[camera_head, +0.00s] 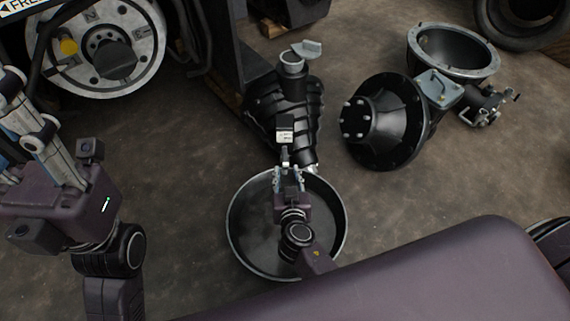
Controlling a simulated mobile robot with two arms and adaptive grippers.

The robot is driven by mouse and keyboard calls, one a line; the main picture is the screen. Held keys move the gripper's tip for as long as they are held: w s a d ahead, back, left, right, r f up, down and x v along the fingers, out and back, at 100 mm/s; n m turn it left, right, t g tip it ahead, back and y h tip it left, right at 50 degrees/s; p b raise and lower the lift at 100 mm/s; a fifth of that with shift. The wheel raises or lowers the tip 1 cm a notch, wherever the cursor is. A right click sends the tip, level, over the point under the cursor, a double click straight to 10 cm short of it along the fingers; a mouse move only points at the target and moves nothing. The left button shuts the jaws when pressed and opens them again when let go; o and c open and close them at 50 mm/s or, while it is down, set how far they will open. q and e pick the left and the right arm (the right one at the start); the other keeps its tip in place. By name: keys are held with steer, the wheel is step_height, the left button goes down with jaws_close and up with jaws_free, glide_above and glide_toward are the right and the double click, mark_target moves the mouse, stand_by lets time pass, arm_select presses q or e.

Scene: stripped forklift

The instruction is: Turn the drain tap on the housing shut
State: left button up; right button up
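The black ribbed housing (261,108) stands on the floor in the middle of the picture. A small pale metal fitting (312,168) shows at its lower end, just right of my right gripper; it looks like the drain tap, but its handle position is too small to tell. My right gripper (288,166) is over the pan and points at the housing's lower end. Its fingertips are small and partly hidden, so I cannot tell its opening or contact. My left gripper (25,112) is at the left edge, away from the housing, its fingertips unclear.
A round black pan (240,243) lies under my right gripper. A flanged black cone (387,125) and an open bell-shaped casing (455,52) lie to the right. A wheel hub (72,62) is at upper left. Floor is clear left of the pan.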

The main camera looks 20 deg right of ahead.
mark_target(286, 165)
steer(key=b+x, duration=0.1)
steer(key=x, duration=0.5)
steer(key=shift+c, duration=0.4)
jaws_close()
